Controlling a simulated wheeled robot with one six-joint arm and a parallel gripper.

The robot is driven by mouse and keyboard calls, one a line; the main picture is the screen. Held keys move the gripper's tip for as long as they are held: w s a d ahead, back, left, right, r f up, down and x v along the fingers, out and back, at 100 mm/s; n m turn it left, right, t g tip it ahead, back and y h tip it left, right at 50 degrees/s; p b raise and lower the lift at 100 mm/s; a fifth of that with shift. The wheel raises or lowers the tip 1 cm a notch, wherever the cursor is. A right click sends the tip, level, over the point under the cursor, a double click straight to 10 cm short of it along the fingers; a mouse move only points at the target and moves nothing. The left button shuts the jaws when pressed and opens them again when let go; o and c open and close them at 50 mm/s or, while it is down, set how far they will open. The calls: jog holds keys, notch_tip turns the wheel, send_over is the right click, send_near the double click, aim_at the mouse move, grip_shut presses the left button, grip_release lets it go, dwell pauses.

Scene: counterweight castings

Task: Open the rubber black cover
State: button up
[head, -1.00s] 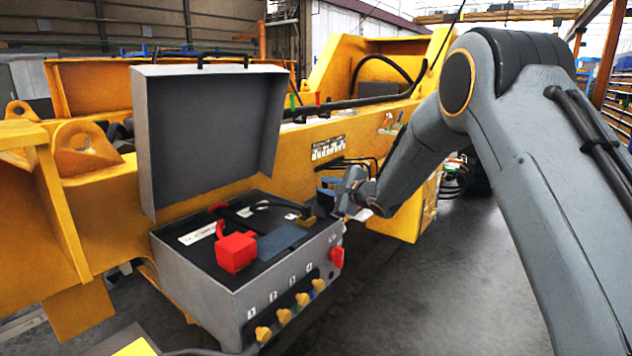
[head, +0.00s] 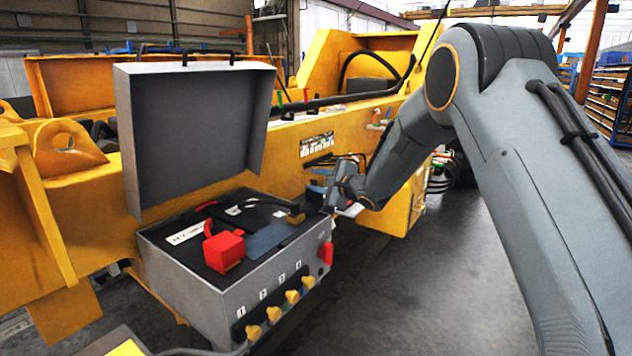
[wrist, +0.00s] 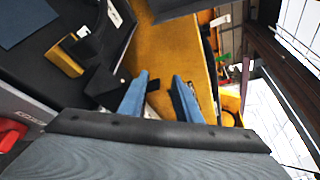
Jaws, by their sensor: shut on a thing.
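The open grey box (head: 210,310) stands left of my gripper, with its lid raised at the back. The rubber black cover seems to be the black piece at the box's right back corner, showing in the wrist view (wrist: 108,84) beside the left finger. My gripper (head: 318,184) is at that corner; in the wrist view its two blue fingers (wrist: 160,80) have a gap between them. It is shut on a dark piece, apparently the black cover's edge. The exact contact is hard to see.
The raised grey lid (head: 190,130) stands left of my arm. A red block (head: 224,252) and a brass-coloured block (wrist: 64,58) sit on the box's black top. A red switch (head: 326,254) and yellow knobs (head: 273,314) face front. The yellow machine (head: 290,150) is behind; floor at right is clear.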

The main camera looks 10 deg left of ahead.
jog(key=shift+r, duration=0.3)
jog(key=shift+s+d, duration=0.25)
jog(key=shift+d, duration=0.05)
jog(key=b+v, duration=0.2)
jog(key=v, duration=0.5)
jog(key=shift+f+b, duration=0.15)
jog(key=shift+b, duration=0.2)
jog(key=s+d+f+n+g+h+b, duration=0.1)
jog(key=s+d+f+n+h, duration=0.35)
jog(key=d, duration=0.75)
jog(key=s+d+f+n+g+h+b, duration=0.2)
jog(key=s+d+f+h, duration=0.5)
jog(key=d, duration=0.5)
jog(key=s+d+f+n+g, duration=0.2)
jog(key=s, duration=0.7)
jog(key=s+d+f+n+g+b, duration=0.1)
jog(key=s+d+f+n+g, duration=0.1)
jog(key=s, duration=0.7)
jog(key=s+d+f+n+g, duration=0.2)
jog(key=s+d+f+n, duration=0.1)
jog(key=s, duration=0.6)
jog(key=shift+f+n+g+b, duration=0.3)
jog(key=shift+f+n+b, duration=0.05)
jog(key=shift+f+n, duration=0.2)
